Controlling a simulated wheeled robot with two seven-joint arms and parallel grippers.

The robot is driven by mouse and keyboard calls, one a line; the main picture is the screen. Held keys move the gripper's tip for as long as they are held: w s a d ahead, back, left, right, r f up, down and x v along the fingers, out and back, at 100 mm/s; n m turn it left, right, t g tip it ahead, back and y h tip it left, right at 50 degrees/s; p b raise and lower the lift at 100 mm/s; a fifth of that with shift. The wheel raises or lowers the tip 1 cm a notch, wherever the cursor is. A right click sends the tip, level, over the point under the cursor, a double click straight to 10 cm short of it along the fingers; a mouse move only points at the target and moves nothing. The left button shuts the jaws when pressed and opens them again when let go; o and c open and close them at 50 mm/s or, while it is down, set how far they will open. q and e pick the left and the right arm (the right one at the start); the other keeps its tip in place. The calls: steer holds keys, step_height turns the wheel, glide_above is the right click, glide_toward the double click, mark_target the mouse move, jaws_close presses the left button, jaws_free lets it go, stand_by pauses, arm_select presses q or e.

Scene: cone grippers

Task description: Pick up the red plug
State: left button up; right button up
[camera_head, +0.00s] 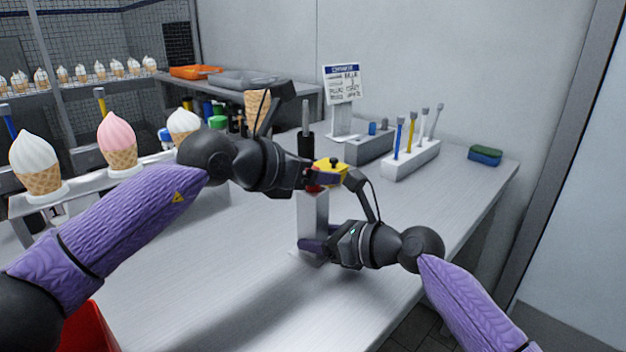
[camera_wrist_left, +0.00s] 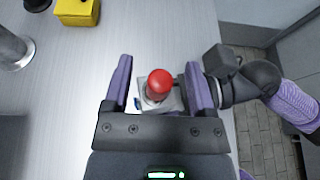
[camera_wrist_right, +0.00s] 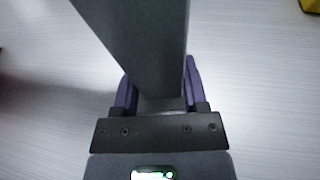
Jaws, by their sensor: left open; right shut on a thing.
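The red plug (camera_wrist_left: 159,83) has a rounded top and sits upright on a grey post (camera_head: 313,222). In the head view only a sliver of its red (camera_head: 313,189) shows under my left gripper (camera_head: 310,181). My left gripper is open, and in the left wrist view its purple fingers (camera_wrist_left: 160,86) stand on both sides of the plug, apart from it. My right gripper (camera_head: 312,246) is shut on the grey post near its base. In the right wrist view the post (camera_wrist_right: 150,45) rises between the purple fingers (camera_wrist_right: 158,92).
A yellow box (camera_head: 331,170) with a black knob stands behind the post. A white rack (camera_head: 411,162) of tools, a sponge (camera_head: 485,156) and a sign (camera_head: 341,84) are at the back. Ice cream cones line the left. The front of the table is clear.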

arm_select(q)
jaws_close()
